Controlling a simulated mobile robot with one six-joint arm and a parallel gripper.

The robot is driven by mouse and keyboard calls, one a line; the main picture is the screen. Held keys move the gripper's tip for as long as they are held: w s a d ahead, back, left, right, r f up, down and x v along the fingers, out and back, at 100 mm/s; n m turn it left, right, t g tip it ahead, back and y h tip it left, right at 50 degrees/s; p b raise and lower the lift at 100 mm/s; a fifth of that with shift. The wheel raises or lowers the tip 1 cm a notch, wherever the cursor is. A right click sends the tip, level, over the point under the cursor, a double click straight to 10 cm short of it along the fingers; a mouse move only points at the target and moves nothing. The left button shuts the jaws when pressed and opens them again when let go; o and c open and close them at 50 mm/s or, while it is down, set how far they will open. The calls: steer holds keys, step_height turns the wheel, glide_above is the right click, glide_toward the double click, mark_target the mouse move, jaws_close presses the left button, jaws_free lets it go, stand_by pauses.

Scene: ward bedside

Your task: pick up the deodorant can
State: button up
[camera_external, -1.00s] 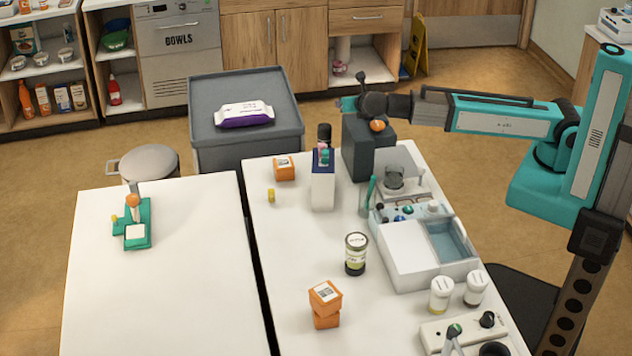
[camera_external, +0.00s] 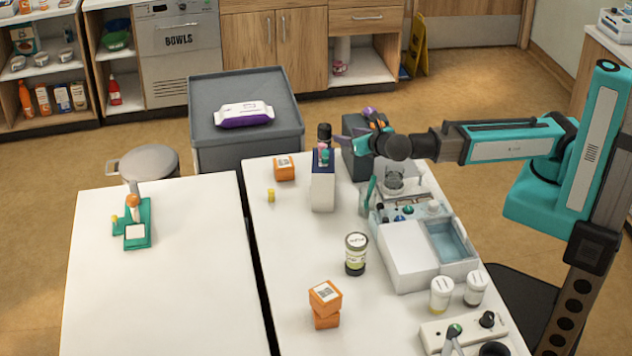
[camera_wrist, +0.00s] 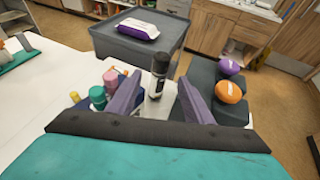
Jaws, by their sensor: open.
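The deodorant can (camera_external: 324,134) appears to be the dark cylinder with a black cap, upright at the far part of the right-hand table. It stands behind or in the white and blue box, which hides its lower part in the outside view. In the wrist view the can (camera_wrist: 160,72) shows a black top and a pale lower part. My gripper (camera_external: 349,143) is to the right of it, low beside the dark box. In the wrist view my gripper (camera_wrist: 162,90) is open and empty, and the can appears between its purple fingers, farther ahead.
A purple and an orange rounded item (camera_wrist: 230,91) sit on the dark box (camera_wrist: 215,78) close right of my gripper. Small bottles (camera_wrist: 98,95) stand left of the fingers. A grey bin (camera_external: 200,130) with a wipes pack (camera_external: 244,115) is beyond the table.

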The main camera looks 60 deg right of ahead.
mark_target(329, 130)
steer(key=p+x, duration=0.1)
steer(key=x, duration=0.6)
steer(key=shift+w+d+f+p, duration=0.1)
steer(key=shift+w+d+p, duration=0.1)
steer(key=shift+w+p, duration=0.15)
steer(key=shift+w+d+f, duration=0.15)
steer(key=shift+w+f, duration=0.1)
steer(key=shift+w, duration=0.05)
steer(key=shift+w+d, duration=0.1)
steer(key=shift+p+x, duration=1.2)
steer(key=shift+x, duration=1.3)
steer(key=shift+d+f, duration=0.15)
steer(key=shift+f, duration=0.05)
jaws_close()
